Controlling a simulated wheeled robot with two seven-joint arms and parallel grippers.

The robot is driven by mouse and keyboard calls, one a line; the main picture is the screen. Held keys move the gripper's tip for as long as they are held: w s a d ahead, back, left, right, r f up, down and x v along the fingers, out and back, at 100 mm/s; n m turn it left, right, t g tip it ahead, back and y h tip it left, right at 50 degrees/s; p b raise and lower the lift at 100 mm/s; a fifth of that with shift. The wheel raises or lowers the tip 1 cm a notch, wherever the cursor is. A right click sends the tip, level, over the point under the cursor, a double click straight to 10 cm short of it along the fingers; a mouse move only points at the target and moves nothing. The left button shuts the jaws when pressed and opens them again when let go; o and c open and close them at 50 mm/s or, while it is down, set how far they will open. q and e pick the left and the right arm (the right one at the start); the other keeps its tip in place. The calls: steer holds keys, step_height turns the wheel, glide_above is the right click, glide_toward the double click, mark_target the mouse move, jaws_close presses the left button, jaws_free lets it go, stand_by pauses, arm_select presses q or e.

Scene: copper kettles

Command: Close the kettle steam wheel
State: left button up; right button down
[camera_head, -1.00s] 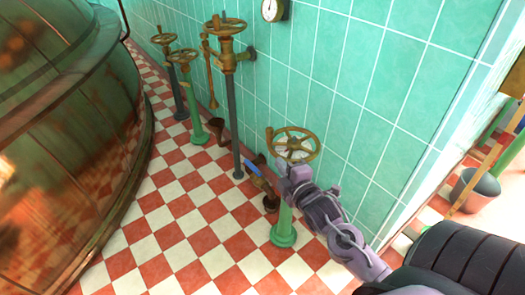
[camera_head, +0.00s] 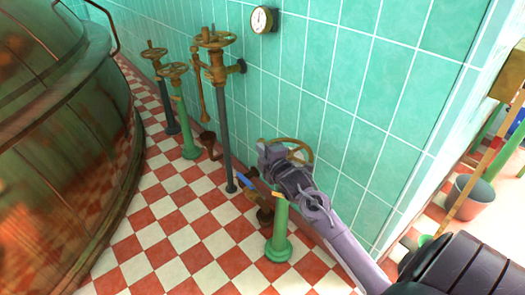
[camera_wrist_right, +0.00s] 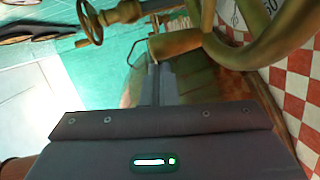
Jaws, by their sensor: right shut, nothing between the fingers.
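A brass handwheel (camera_head: 306,147) on a green post (camera_head: 279,232) stands beside the tiled wall. I cannot tell from the pictures whether it is the kettle steam wheel or how far it is turned. My right gripper (camera_head: 266,152) is shut and empty, in front of this wheel, and hides most of it. In the right wrist view a large brass rim (camera_wrist_right: 275,45) crosses the upper right, close to the shut fingers (camera_wrist_right: 165,82). I cannot tell whether they touch it. My left gripper is not in view.
The large copper kettle (camera_head: 60,150) fills the left. Several other brass valve wheels, among them a tall one (camera_head: 213,40), stand along the wall under a round gauge (camera_head: 261,20). A bucket (camera_head: 472,197) stands at the right. The checkered floor (camera_head: 170,245) between kettle and posts is clear.

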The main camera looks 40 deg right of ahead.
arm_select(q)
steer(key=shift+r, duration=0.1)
arm_select(e)
steer(key=shift+w, duration=0.25)
